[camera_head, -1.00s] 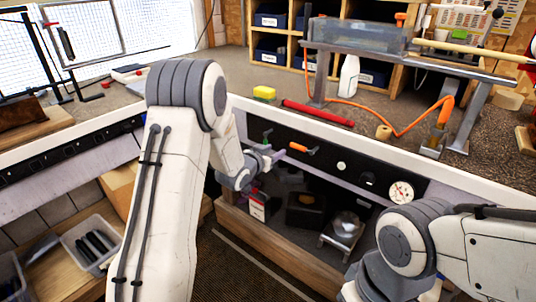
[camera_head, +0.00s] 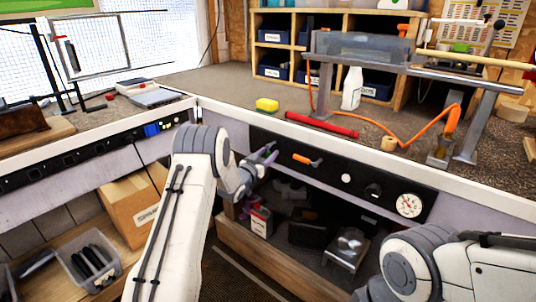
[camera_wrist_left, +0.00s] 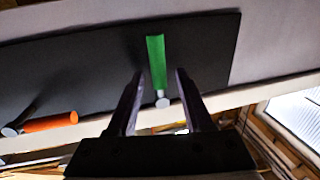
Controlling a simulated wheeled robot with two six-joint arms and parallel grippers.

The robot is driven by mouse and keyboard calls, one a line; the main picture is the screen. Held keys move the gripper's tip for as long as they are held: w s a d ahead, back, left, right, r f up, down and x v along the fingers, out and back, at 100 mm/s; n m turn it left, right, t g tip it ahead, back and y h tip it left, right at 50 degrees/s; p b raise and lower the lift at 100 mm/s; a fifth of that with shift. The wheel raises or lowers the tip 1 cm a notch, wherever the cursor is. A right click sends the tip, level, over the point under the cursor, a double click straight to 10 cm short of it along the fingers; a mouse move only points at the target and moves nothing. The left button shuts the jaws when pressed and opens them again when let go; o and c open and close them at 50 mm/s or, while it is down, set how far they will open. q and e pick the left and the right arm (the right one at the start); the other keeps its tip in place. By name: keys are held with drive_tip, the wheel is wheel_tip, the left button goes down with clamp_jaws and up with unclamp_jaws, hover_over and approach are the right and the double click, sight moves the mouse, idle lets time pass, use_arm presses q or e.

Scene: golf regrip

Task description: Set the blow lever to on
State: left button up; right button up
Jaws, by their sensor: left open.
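A green lever (camera_wrist_left: 157,62) and an orange lever (camera_wrist_left: 50,122) are mounted on a black panel (camera_wrist_left: 85,70) in the left wrist view. The green lever stands between the two spread fingers of my left gripper (camera_wrist_left: 160,78), with a small gap on each side. The orange lever lies sideways, clear of the fingers. In the head view, my left gripper (camera_head: 266,155) is at the left end of the panel, left of the orange lever (camera_head: 302,158), and largely hides the green lever. No readable label tells which lever is the blow lever. My right gripper is out of sight.
A pressure gauge (camera_head: 408,204) and knobs sit farther right on the panel. The bench edge overhangs it. Below, the shelf holds a red can (camera_head: 261,220) and dark items. A yellow sponge (camera_head: 267,104), red tube (camera_head: 322,124) and orange hose (camera_head: 420,132) lie on the bench.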

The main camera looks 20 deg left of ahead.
use_arm(q)
drive_tip(key=shift+w, duration=0.35)
clamp_jaws()
idle(1.2)
